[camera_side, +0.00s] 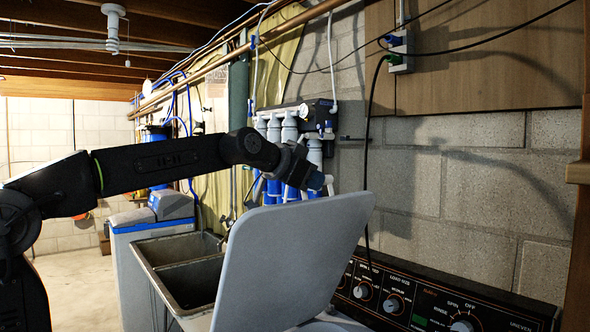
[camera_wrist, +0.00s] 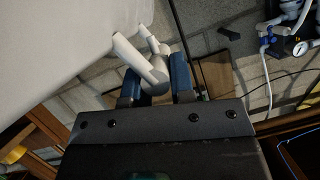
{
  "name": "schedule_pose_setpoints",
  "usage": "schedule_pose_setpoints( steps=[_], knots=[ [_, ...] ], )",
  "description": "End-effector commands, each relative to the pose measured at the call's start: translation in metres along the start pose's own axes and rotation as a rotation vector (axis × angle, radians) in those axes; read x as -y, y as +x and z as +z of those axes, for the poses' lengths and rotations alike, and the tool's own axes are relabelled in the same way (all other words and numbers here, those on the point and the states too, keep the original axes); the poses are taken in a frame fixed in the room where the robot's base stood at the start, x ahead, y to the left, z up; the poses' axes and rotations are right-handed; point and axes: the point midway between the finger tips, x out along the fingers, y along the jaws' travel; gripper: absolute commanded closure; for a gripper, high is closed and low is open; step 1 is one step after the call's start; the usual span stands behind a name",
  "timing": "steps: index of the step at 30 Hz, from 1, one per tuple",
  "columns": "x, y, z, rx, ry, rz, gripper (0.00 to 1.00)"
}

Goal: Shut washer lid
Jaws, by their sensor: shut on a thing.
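The washer lid (camera_side: 290,255) is a pale grey panel. It stands open, tilted up above the washer, and it also shows at upper left in the wrist view (camera_wrist: 60,50). My gripper (camera_side: 327,183) is at the lid's upper edge. In the wrist view my gripper (camera_wrist: 156,82) has its blue-tipped fingers on both sides of a rounded pale grey handle-like piece (camera_wrist: 152,68), shut on it. The piece seems joined to the lid, but the joint is not clear. The washer's control panel (camera_side: 420,305) is black with dials, behind the lid. The washer's opening is hidden.
A double sink (camera_side: 185,272) stands left of the lid, with a blue-and-grey softener cabinet (camera_side: 165,212) beyond it. Blue-and-white filters (camera_side: 292,130) hang on the block wall. A black cable (camera_side: 370,140) hangs down behind the lid.

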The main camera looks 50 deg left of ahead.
Motion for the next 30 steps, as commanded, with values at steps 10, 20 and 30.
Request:
schedule_pose_setpoints(
  steps=[10, 20, 30],
  knots=[
    [-0.074, 0.005, 0.013, 0.001, 0.090, -0.026, 1.00],
    [-0.139, 0.014, 0.035, 0.004, 0.152, -0.050, 1.00],
    [-0.207, 0.028, 0.071, 0.007, 0.302, -0.113, 1.00]
  ],
)
